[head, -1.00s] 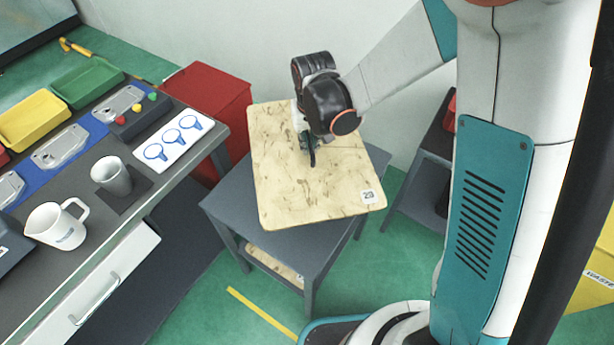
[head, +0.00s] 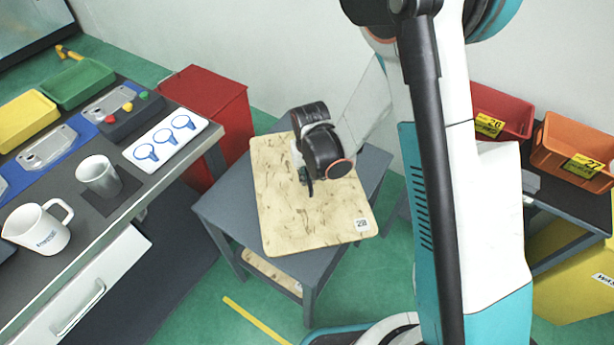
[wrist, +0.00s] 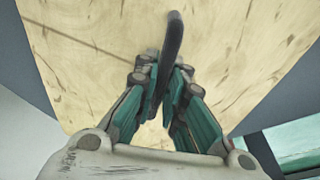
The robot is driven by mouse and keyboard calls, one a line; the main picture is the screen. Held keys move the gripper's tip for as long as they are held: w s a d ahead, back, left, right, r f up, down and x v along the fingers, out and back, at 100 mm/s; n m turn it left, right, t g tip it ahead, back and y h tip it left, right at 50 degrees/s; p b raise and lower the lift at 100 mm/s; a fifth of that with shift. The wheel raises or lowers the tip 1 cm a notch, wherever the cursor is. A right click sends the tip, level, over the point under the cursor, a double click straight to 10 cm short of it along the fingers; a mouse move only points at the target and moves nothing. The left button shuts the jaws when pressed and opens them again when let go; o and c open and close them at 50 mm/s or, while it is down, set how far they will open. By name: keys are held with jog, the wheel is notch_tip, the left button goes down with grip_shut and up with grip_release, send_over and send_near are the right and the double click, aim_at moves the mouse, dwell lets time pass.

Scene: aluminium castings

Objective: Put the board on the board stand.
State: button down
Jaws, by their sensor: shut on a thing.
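The board (head: 285,222) is a pale, speckled wooden panel with a white label marked 29 near its front right corner. A dark upright handle (wrist: 172,50) stands on it in the wrist view. My gripper (head: 308,182) is over the middle of the board, and its fingers (wrist: 163,84) are shut on this handle. The board lies flat over the top of a grey table-like stand (head: 225,212), probably the board stand. I cannot tell whether it rests on the top or hangs just above it. My wrist hides part of the board's far side.
A similar panel (head: 272,270) lies on the stand's lower shelf. A red bin (head: 215,105) is behind left. Green floor is free in front.

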jog(key=shift+f, duration=0.3)
jog(key=c, duration=1.7)
grip_release()
jog(key=shift+r, duration=0.2)
jog(key=r+p, duration=0.1)
jog(key=r, duration=0.3)
jog(key=s+r+p, duration=0.1)
jog(key=r+p, duration=0.1)
jog(key=r, duration=0.2)
jog(key=r+p, duration=0.1)
jog(key=r, duration=0.3)
jog(key=shift+s+d, duration=0.1)
jog(key=shift+s, duration=0.3)
notch_tip(320, 180, up, 15)
jog(key=t, duration=0.3)
send_over(309, 178)
jog(key=s+d, duration=0.5)
jog(key=d, duration=0.3)
jog(key=s+d+r, duration=0.2)
jog(key=s, duration=0.2)
jog(key=s+d+r+m+t, duration=0.1)
jog(key=s+d+r, duration=0.1)
jog(key=s, duration=0.2)
jog(key=s+d+r+t, duration=0.1)
jog(key=s+d+r, duration=0.1)
jog(key=s, duration=0.2)
jog(key=shift+d+r, duration=0.15)
jog(key=shift+r, duration=0.05)
